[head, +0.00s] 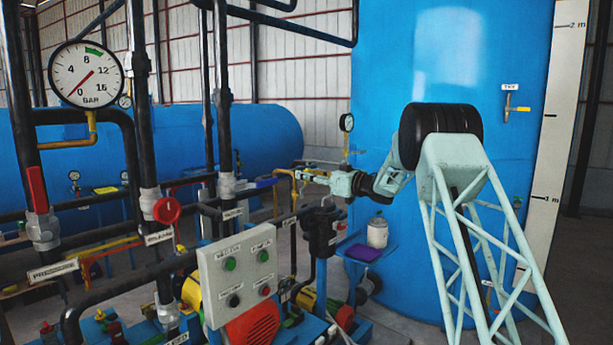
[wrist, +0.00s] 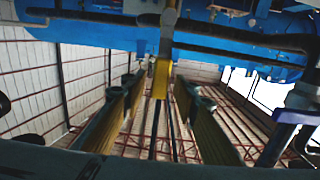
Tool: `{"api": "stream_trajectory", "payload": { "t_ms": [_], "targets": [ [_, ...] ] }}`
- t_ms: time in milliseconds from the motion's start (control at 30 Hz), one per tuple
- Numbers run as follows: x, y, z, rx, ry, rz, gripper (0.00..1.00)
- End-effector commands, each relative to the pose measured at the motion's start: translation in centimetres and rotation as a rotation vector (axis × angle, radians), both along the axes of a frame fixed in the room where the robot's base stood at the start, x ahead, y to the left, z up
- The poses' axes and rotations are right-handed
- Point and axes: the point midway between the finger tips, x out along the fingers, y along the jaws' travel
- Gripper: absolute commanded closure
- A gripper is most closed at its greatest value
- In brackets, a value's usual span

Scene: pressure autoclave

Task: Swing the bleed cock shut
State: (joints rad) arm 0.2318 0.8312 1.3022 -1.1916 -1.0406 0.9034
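My gripper (head: 305,176) reaches left from my arm in the head view, among the pipes in front of the blue tank. In the wrist view the gripper (wrist: 158,97) is open, with one finger on each side of a yellow lever (wrist: 161,78). The lever hangs from a metal fitting (wrist: 168,20) and shows gaps to both fingers. It looks like the bleed cock's handle, but I cannot read a label on it. In the head view a yellow bent part (head: 286,172) shows by the gripper tip; the fingers partly hide that area.
A red handwheel (head: 166,210), a red lever (head: 37,188) and a control box (head: 238,272) stand to the left. A large blue tank (head: 450,60) stands behind my arm.

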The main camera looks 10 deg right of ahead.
Motion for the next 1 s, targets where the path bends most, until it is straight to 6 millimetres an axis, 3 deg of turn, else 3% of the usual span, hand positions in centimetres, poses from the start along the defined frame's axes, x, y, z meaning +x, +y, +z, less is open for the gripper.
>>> {"api": "stream_trajectory", "payload": {
  "t_ms": [300, 600, 1000],
  "targets": [
    [0.08, 0.05, -0.03, 0.0, 0.0, 0.0, 0.74],
    [0.07, 0.06, -0.05, 0.001, 0.001, 0.0, 1.0],
    [-0.12, 0.27, -0.14, -0.021, -0.016, 0.0, 1.0]
  ]
}}
